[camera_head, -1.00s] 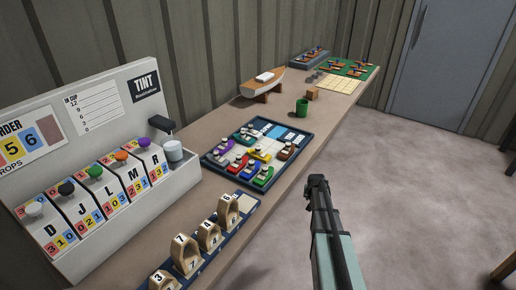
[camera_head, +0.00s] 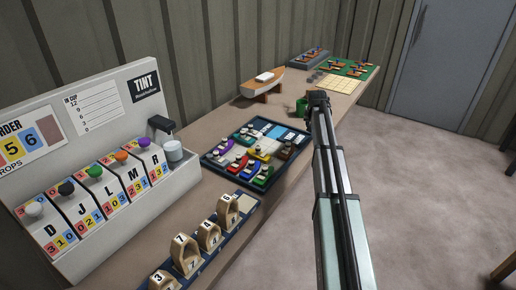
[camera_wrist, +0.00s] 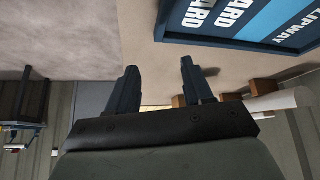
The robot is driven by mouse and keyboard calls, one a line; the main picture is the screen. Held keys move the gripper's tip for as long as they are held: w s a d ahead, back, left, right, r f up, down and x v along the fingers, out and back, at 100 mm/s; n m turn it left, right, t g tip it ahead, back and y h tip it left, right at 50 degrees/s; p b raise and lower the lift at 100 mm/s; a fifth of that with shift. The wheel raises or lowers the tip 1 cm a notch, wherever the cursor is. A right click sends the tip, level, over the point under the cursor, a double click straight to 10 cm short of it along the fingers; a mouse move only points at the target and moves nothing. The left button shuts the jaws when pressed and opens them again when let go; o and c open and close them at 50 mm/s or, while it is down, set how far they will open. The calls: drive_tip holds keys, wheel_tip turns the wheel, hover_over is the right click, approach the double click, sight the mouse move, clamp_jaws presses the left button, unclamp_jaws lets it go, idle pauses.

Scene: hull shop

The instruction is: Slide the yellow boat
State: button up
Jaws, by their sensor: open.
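The yellow boat (camera_head: 262,157) sits in the middle of the blue-rimmed tray (camera_head: 206,161), among several other small boats. A corner of the tray (camera_wrist: 240,42) with lettering shows there; the yellow boat does not.
A wooden model boat (camera_head: 262,86) on a stand is at the back. Numbered wooden pieces (camera_head: 208,236) are in front and a tint dispenser (camera_head: 110,165) at the left.

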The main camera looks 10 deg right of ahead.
drive_tip(key=s+a+r+n+g+y, duration=0.1)
drive_tip(key=a+r+g, duration=0.15)
drive_tip(key=a, duration=0.55)
drive_tip(key=s+a+r+n+g+y, duration=0.1)
drive_tip(key=s+a+r+n, duration=0.15)
drive_tip(key=a, duration=0.55)
wheel_tip(320, 180, up, 4)
drive_tip(key=n+g+y, duration=0.1)
drive_tip(key=g, duration=0.1)
hover_over(258, 147)
wheel_tip(258, 147, down, 13)
drive_tip(key=shift+w+f, duration=0.1)
drive_tip(key=shift+c, duration=0.2)
clamp_jaws()
